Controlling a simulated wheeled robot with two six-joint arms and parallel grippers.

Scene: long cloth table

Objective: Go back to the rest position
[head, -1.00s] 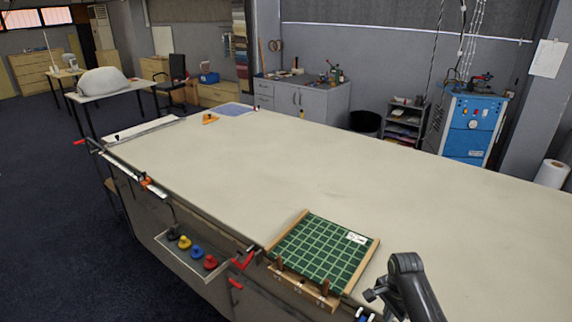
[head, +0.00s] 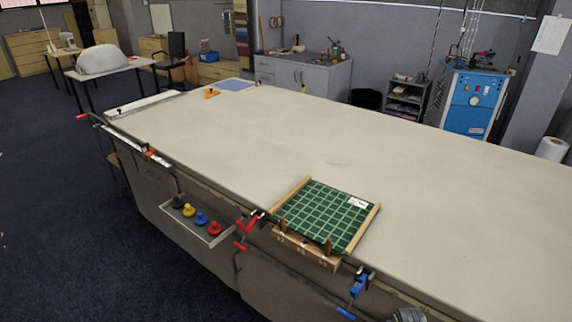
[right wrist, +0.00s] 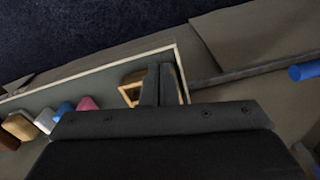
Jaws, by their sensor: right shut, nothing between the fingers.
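My right gripper (right wrist: 158,86) shows in the right wrist view with its two dark fingers together and nothing between them. It is above or in front of a light-rimmed tray; I cannot tell how near. In the head view only a small grey piece of my arm shows at the bottom edge, right of the blue clamp, and no fingers show. My left gripper is in neither view.
On the long table (head: 230,140), a green gridded board (head: 325,215) lies at the front edge. A side tray (head: 178,220) holds coloured knobs. A red clamp (head: 246,230) and a blue clamp (head: 357,290) stick out from the edge. Most of the tabletop is clear.

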